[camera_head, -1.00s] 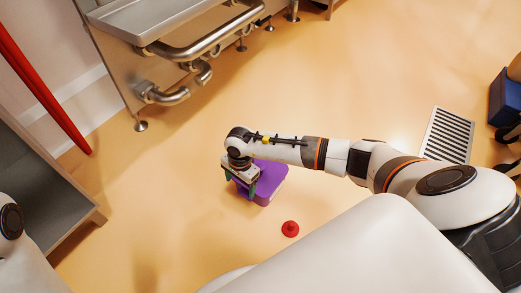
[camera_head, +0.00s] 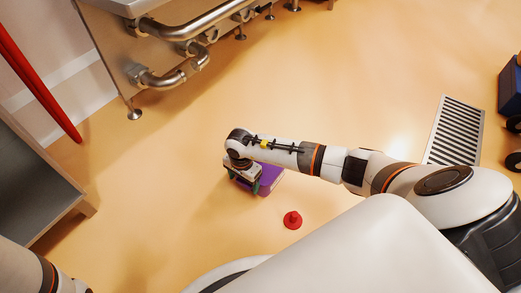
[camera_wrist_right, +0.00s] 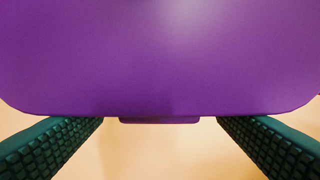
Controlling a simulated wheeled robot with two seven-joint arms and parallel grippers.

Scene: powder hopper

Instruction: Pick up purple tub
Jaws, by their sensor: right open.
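The purple tub (camera_head: 270,182) sits on the floor near the middle of the head view, partly hidden by my right gripper. Its flat purple face (camera_wrist_right: 160,60) fills the upper part of the right wrist view, with a small lip at its near edge. My right gripper (camera_head: 242,186) is at the left side of the tub, with its fingers pointing down. In the wrist view its two dark green ribbed fingers stand wide apart below the tub's edge, with nothing visible between them. I cannot tell whether they touch the tub. My left gripper is out of view.
A red cone-like object (camera_head: 292,220) stands on the floor just in front of the tub. A steel unit with pipes (camera_head: 165,80) is at upper left, and a grey shelf (camera_head: 40,165) is at left. A floor grate (camera_head: 455,130) lies at right.

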